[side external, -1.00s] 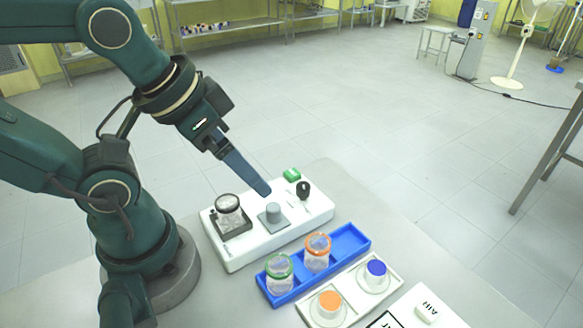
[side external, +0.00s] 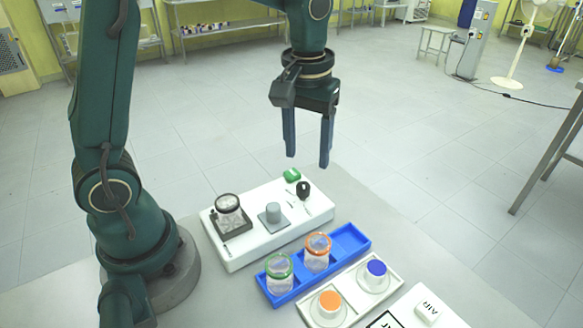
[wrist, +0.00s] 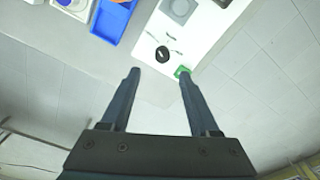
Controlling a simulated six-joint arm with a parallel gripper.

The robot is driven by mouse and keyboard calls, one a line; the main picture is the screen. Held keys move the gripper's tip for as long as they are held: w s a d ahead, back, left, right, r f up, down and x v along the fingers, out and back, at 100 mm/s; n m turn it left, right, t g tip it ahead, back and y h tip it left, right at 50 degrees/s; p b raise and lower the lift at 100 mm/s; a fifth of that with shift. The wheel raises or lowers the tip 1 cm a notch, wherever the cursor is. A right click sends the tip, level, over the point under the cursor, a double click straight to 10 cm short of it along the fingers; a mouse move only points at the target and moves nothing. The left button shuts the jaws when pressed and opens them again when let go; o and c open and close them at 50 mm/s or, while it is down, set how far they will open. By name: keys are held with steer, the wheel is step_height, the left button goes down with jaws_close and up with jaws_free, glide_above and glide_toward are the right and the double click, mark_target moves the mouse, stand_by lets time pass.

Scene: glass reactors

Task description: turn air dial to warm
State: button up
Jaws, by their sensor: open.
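A black dial (side external: 303,189) sits at the right end of the white base unit (side external: 262,250). Small dark marks lie beside it; I cannot read them or tell its setting. It also shows in the wrist view (wrist: 162,54), just beyond and between my fingertips. My gripper (side external: 308,160) points down with its two long blue fingers apart and empty. It hangs above the dial's end of the unit, not touching it.

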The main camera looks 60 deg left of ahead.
mark_target(304, 185)
step_height(304, 185, down, 2)
steer(key=shift+a+g, duration=0.1)
steer(key=shift+g, duration=0.3)
steer(key=shift+a+f, duration=0.1)
steer(key=shift+f, duration=2.5)
jaws_close()
